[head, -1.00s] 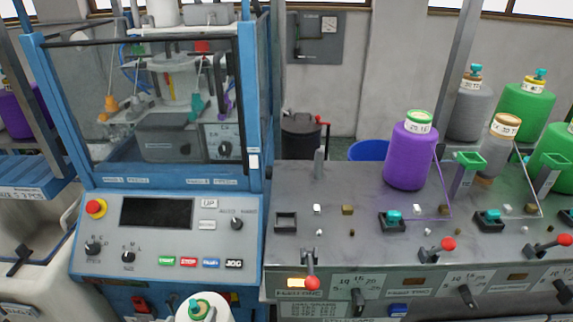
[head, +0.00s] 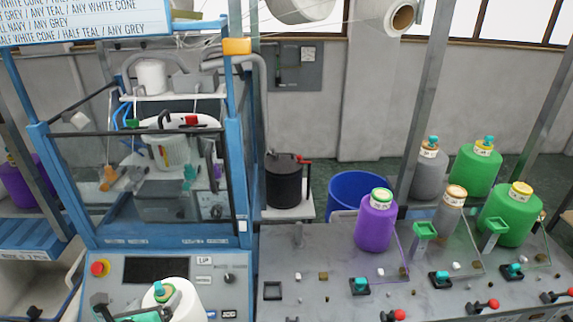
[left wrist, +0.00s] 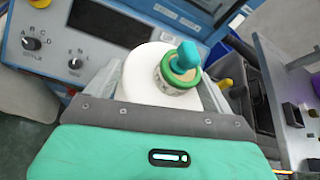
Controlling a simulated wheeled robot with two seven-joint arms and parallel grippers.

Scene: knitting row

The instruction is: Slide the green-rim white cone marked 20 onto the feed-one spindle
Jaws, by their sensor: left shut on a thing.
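A white cone with a green rim (head: 184,304) is at the bottom left of the head view, in front of the blue machine's panel. In the left wrist view the white cone (left wrist: 140,80) sits between my gripper's fingers, with a label band below its green rim and a teal piece at its top. I cannot read its number. My left gripper (left wrist: 160,92) is shut on it. A bare grey spindle (head: 298,235) stands on the grey bench, left of the purple cone and apart from the held cone. It looks like the feed-one spindle. My right gripper is not in view.
A purple cone (head: 376,228) with a green rim stands on the bench (head: 330,265). Grey and green cones stand further right. Levers with red knobs line the front. The blue-framed machine (head: 243,150) is at left; a dark bin (head: 283,182) and blue bin (head: 358,192) stand behind.

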